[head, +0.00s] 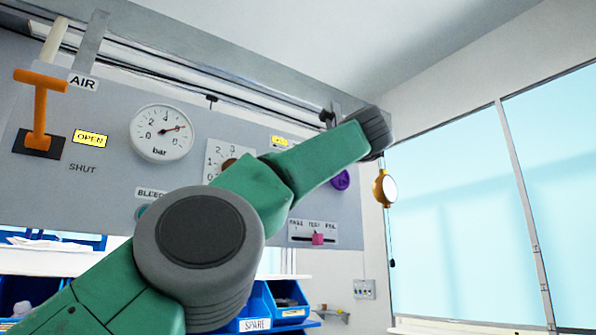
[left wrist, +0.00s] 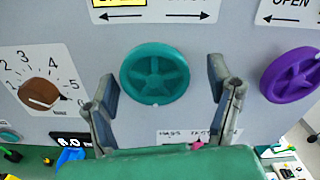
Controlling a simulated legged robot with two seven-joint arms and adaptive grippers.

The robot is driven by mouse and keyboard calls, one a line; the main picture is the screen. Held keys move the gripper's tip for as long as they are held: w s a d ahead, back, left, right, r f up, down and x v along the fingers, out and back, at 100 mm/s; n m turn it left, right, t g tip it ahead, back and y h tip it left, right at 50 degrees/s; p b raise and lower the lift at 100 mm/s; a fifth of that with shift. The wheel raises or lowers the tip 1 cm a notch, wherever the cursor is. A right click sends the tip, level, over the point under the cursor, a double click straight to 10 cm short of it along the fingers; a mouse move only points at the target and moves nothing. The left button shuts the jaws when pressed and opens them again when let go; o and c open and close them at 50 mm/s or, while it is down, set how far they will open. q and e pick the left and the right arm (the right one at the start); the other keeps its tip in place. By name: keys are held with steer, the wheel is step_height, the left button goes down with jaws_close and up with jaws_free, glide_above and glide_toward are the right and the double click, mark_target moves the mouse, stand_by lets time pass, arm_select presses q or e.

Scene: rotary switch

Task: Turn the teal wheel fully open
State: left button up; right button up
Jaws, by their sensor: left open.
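The teal wheel (left wrist: 156,73) is a round, spoked handwheel on the grey panel, near the centre of the left wrist view. My left gripper (left wrist: 163,78) is open, with one finger to the left of the wheel and the other to the right. I see no clear contact between fingers and wheel, and their depth from the panel is hard to tell. A label with a yellow patch and a double arrow (left wrist: 155,14) is above the wheel. In the head view my left arm covers the wheel. My right gripper is not in view.
A purple wheel (left wrist: 292,75) is close to the right finger; a brown dial (left wrist: 40,93) is on the left. The panel also carries a pressure gauge (head: 161,132), an orange lever (head: 40,110) and a pink slider (head: 318,239). Blue bins (head: 288,300) are below.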

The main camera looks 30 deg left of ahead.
arm_select(q)
steer(key=v, duration=1.2)
steer(key=shift+w, duration=0.4)
steer(key=shift+a, duration=0.2)
